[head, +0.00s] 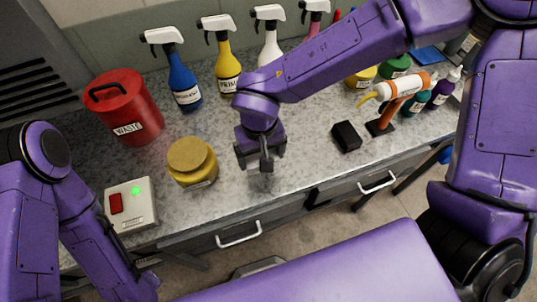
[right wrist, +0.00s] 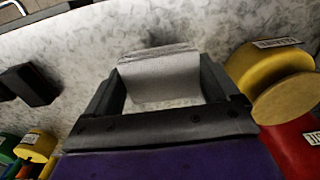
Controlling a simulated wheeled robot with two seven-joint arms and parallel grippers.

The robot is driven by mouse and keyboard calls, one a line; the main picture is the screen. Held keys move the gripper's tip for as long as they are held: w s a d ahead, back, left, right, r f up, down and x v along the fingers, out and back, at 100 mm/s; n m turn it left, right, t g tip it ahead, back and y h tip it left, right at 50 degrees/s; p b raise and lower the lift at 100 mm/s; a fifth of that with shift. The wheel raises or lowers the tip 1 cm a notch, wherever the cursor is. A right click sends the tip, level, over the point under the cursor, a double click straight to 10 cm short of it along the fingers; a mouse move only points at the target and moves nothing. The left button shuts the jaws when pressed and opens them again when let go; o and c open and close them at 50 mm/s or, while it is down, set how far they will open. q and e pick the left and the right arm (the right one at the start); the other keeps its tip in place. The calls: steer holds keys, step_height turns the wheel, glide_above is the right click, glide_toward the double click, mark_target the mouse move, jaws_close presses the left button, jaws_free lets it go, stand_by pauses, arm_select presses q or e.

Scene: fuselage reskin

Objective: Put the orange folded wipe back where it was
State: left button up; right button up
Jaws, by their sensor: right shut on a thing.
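My right gripper (head: 262,162) is over the front middle of the grey marbled counter (head: 215,225), pointing down. In the right wrist view its two dark fingers (right wrist: 165,90) are shut on a folded wipe (right wrist: 160,75), which looks light grey there, not orange. Its folded layers show along the top edge. In the head view the wipe is mostly hidden by the gripper, and I cannot tell whether it touches the counter. No orange wipe shows in either view. My left arm is at the lower left, and its gripper is out of sight.
A yellow jar (head: 192,163), red waste can (head: 125,108) and switch box (head: 131,204) stand left. Spray bottles (head: 228,70) line the back.

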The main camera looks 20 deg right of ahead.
steer(key=f, duration=0.1)
steer(key=w+d+f, duration=0.2)
steer(key=shift+f, duration=0.25)
steer(key=f, duration=0.2)
steer(key=shift+s+d+f, duration=0.15)
steer(key=shift+s+f, duration=0.15)
steer(key=shift+w+f, duration=0.25)
steer(key=o, duration=0.7)
steer(key=shift+s+f, duration=0.1)
steer(key=shift+s, duration=0.05)
step_height(320, 180, up, 12)
steer(key=shift+r, duration=0.15)
